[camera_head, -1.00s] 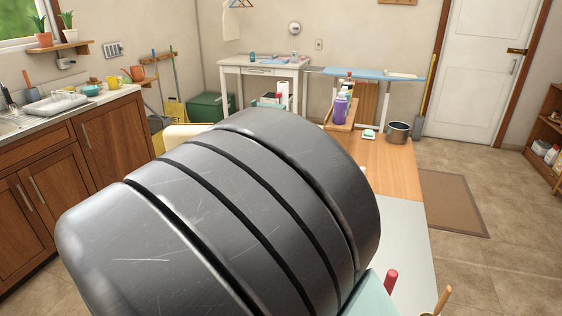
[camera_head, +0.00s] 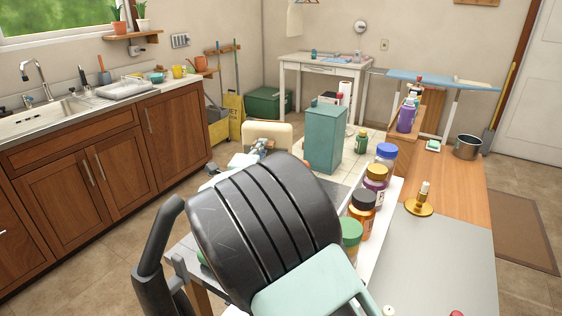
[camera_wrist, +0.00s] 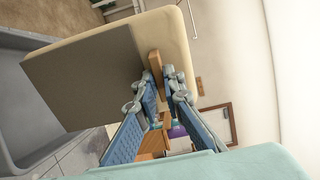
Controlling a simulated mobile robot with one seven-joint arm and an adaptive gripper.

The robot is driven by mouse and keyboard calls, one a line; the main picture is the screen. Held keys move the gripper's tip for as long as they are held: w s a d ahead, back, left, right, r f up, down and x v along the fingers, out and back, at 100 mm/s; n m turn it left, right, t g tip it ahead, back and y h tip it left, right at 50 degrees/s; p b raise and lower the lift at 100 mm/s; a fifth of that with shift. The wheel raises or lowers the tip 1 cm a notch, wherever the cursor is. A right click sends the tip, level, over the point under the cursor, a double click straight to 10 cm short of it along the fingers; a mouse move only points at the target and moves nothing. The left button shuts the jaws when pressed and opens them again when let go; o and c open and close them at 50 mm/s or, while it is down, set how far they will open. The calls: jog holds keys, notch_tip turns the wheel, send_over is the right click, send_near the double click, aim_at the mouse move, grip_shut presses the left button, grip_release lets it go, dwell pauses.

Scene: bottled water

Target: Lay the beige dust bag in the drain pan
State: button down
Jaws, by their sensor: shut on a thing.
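The beige dust bag (camera_wrist: 172,35) fills the upper middle of the wrist view, flat and round-cornered, with a brown tab (camera_wrist: 156,68). My gripper (camera_wrist: 163,84) is shut on this tab, its blue fingers on either side. In the head view the bag (camera_head: 268,131) shows raised beyond my dark arm, with my gripper (camera_head: 260,147) just below it. A grey wall-sided thing, apparently the drain pan (camera_wrist: 18,100), is at the left edge of the wrist view, beside and apart from the bag. My arm hides much of the table there in the head view.
A teal box (camera_head: 324,138) stands right of the bag. Several jars, including a blue-capped one (camera_head: 386,154), line the table to its right. The grey table surface (camera_head: 440,255) has clear room.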

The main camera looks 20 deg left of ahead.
notch_tip(320, 180, down, 6)
jog(key=w, duration=0.2)
jog(key=shift+w+a+f, duration=0.2)
jog(key=shift+w+a, duration=0.2)
jog(key=shift+f, duration=0.1)
jog(key=shift+f, duration=0.15)
jog(key=c, duration=2)
grip_release()
jog(key=shift+c, duration=0.2)
